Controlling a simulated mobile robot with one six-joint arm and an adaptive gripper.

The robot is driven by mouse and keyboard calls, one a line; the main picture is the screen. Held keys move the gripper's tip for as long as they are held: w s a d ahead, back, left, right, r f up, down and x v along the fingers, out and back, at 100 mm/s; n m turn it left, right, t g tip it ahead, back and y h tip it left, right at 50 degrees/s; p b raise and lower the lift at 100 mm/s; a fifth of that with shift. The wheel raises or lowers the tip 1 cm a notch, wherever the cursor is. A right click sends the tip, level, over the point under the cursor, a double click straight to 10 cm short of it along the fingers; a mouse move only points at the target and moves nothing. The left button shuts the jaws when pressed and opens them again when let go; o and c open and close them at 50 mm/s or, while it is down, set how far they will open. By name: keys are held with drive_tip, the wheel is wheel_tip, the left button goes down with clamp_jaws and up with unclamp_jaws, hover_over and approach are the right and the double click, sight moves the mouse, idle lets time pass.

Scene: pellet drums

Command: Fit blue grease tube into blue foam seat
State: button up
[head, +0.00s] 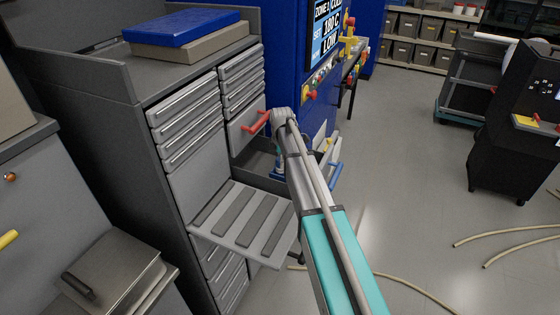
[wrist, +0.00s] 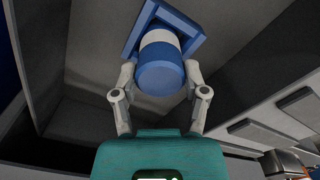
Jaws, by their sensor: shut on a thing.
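In the wrist view, my gripper (wrist: 160,70) is shut on the blue grease tube (wrist: 160,80), one finger on each side. The tube is a thick cylinder with blue ends and a white band around its middle. Beyond it is the blue foam seat (wrist: 194,38), a square blue piece on a dark grey surface. The tube's far end overlaps the seat in this view; I cannot tell how deep it sits in it. In the head view, my arm reaches over the open drawer (head: 262,178), and its links hide most of the gripper, tube and seat.
A grey slatted shelf (head: 243,222) juts out left of my arm, below the drawer. A red handle (head: 256,123) stands close to my wrist on the left. A blue machine (head: 290,60) rises behind. Hoses (head: 505,235) lie on the open floor to the right.

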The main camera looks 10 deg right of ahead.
drive_tip(key=o, duration=1.3)
drive_tip(key=shift+c, duration=0.2)
drive_tip(key=shift+r, duration=0.15)
wheel_tip(320, 180, up, 12)
drive_tip(key=p, duration=1.2)
drive_tip(key=shift+s, duration=0.1)
drive_tip(key=s+m, duration=1.7)
drive_tip(key=s, duration=1.2)
drive_tip(key=shift+a+m, duration=0.2)
drive_tip(key=shift+m, duration=0.1)
